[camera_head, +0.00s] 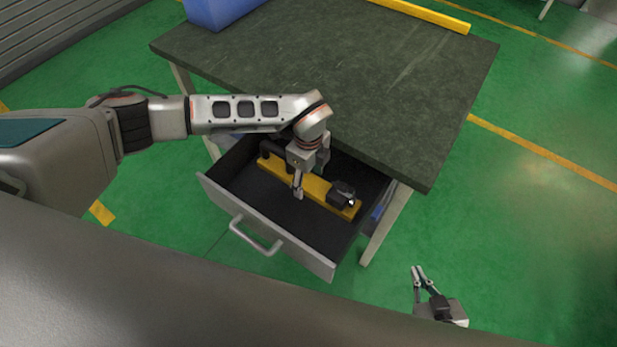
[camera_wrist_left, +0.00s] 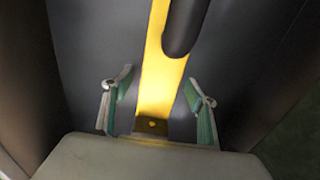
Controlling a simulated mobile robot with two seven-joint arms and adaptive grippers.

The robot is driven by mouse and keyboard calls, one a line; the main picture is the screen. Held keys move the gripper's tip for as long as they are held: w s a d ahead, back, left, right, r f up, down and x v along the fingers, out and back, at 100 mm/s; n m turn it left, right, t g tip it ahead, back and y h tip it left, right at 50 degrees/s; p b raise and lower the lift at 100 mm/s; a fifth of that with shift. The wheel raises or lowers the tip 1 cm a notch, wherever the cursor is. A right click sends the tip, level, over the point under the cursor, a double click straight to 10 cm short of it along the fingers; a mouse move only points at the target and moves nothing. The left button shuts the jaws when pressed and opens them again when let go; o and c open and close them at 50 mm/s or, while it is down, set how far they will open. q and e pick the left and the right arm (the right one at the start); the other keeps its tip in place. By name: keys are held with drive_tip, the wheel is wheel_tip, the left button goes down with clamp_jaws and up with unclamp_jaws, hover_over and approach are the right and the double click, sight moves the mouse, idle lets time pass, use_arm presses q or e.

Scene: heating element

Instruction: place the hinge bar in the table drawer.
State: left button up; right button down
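The hinge bar (camera_head: 313,188) is a long yellow bar with black parts at its ends. It lies inside the open table drawer (camera_head: 222,198), across its dark floor. My left gripper (camera_head: 298,190) is over the middle of the bar. In the left wrist view the two fingers of my left gripper (camera_wrist_left: 158,103) are spread on either side of the yellow bar (camera_wrist_left: 157,85), with gaps to it; it is open. My right gripper (camera_head: 418,270) is away from the drawer at the lower right, small and empty; its finger opening is unclear.
The dark table top (camera_head: 400,100) overhangs the back of the drawer. The drawer's front has a metal handle (camera_head: 255,240). A blue box (camera_head: 215,10) and a yellow beam (camera_head: 420,14) are at the table's far side. Green floor is clear at the right.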

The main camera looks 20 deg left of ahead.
sight(309, 182)
use_arm(q)
wheel_tip(309, 182, up, 12)
drive_tip(key=p, duration=0.1)
drive_tip(key=shift+r, duration=0.15)
idle(0.4)
idle(0.4)
